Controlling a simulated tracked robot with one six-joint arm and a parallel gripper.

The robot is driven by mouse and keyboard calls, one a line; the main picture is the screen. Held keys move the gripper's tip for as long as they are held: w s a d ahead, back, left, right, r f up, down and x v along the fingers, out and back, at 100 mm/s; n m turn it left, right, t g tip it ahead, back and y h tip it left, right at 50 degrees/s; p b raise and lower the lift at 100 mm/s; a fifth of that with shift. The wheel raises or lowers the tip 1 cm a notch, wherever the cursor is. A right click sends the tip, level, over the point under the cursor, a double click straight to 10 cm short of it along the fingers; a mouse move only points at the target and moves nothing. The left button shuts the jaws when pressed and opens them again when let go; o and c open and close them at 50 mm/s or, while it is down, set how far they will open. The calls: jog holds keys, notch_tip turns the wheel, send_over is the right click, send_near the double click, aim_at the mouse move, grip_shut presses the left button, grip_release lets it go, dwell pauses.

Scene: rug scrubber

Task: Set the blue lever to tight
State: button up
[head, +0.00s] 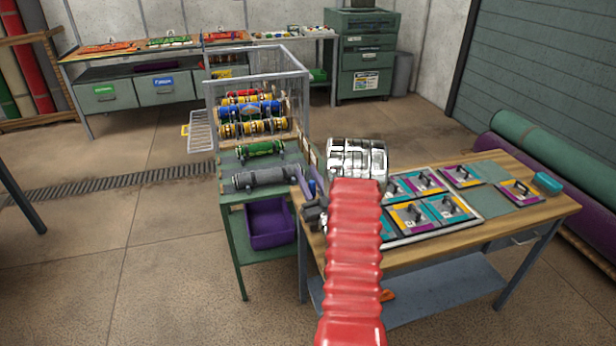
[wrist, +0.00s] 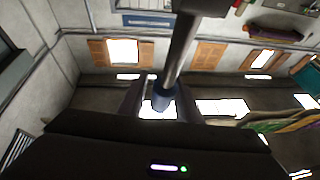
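A small blue upright piece (head: 312,187), which looks like the blue lever, stands at the left edge of the wooden table beside dark grey hardware. In the wrist view a grey rod runs down from the top and ends in a blue tip (wrist: 163,98). The two dark fingers of my gripper (wrist: 158,104) are on either side of this tip. Whether they press on it I cannot tell. No tight marking is readable.
The wooden table (head: 535,205) holds a tray of several teal, yellow and purple panels with handles, and a teal block (head: 547,183). A green bench (head: 232,205) with rollers and a wire cage (head: 303,95) adjoins it at left. The floor at left is open.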

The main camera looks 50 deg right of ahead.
jog(key=shift+o, duration=0.6)
jog(key=s+a, duration=0.5)
jog(key=s, duration=0.7)
jog(key=shift+a+f, duration=0.2)
jog(key=shift+f, duration=0.25)
